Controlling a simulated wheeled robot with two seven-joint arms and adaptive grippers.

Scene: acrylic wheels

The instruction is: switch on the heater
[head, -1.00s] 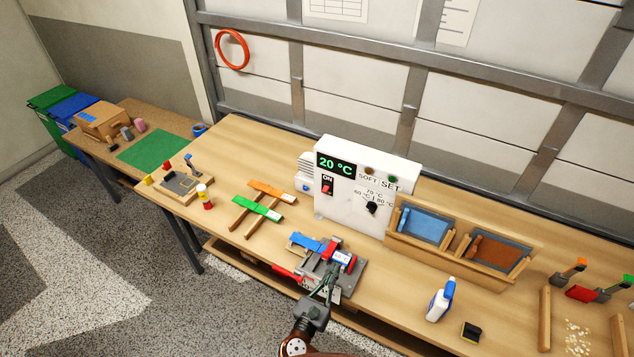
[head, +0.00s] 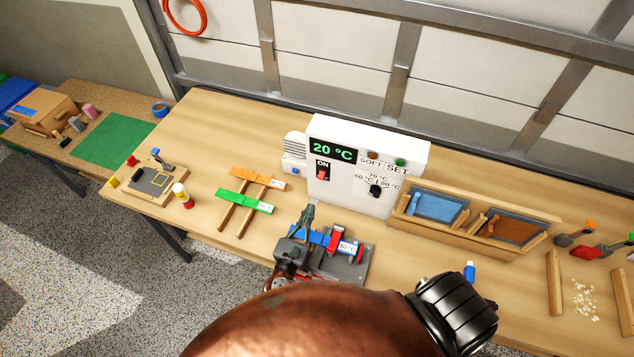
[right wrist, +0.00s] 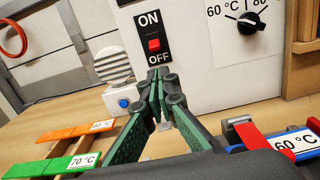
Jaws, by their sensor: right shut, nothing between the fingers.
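The heater (head: 366,165) is a white box at the back of the workbench, with a lit display (head: 333,151) reading 20 °C. Its red rocker switch (head: 322,173) sits on a black ON/OFF plate on the front; in the right wrist view the red switch (right wrist: 154,44) is straight ahead. A black dial (head: 375,191) is to its right. My right gripper (head: 309,208) is shut and empty in front of the heater, below the switch. Its fingertips (right wrist: 158,76) appear just under the OFF label, apart from the red rocker as far as I can tell. My left gripper is not in view.
A grey fixture with a blue and a red part (head: 350,265) stands close under my right gripper. Orange (head: 256,178) and green (head: 243,200) strips lie on wooden rails to the left. Wooden trays (head: 440,230) stand right of the heater.

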